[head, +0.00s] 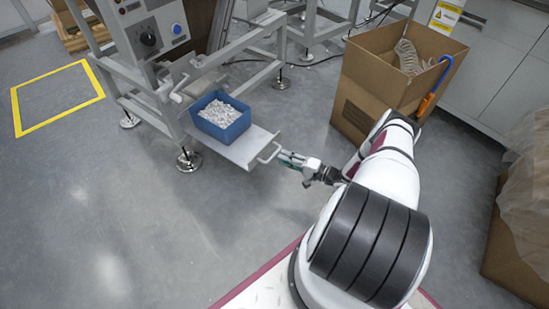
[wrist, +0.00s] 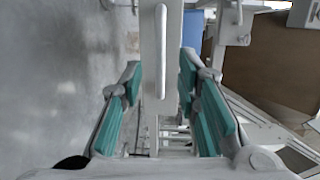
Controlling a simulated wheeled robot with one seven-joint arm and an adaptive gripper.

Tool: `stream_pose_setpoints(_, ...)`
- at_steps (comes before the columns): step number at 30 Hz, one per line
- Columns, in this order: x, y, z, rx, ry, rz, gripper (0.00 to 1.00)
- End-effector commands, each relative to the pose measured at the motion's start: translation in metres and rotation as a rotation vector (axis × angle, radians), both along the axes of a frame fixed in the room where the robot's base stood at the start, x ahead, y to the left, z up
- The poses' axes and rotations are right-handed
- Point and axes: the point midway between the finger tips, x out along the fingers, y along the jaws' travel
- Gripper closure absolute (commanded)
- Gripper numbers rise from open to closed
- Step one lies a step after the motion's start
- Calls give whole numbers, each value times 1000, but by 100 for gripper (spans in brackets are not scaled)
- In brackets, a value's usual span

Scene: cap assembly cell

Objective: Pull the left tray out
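A pale grey tray (head: 240,153) sticks out from the machine frame at its lower right. A blue bin (head: 222,128) full of small pale parts sits on it. The tray's bar handle (head: 269,153) is at its outer right end; in the wrist view the handle (wrist: 161,52) stands upright in the picture. My gripper (head: 284,156) is beside this handle. In the wrist view my gripper (wrist: 160,66) is open, with a teal-padded finger on each side of the handle and gaps to both. A second bar handle (head: 179,92) shows farther left on the frame.
An open cardboard box (head: 370,95) with a coiled hose stands behind my arm on the right. The frame's foot (head: 188,158) rests on the floor left of the tray. The grey floor (head: 120,220) at the front left is clear.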

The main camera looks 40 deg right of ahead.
Motion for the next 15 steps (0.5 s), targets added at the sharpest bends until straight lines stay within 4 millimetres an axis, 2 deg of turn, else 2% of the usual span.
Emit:
stream_pose_setpoints(1,9,5,-2,0,-2,3,70)
stream_pose_setpoints(6,32,15,-3,-1,0,1,70)
stream_pose_setpoints(15,48,22,-3,-1,0,-1,70)
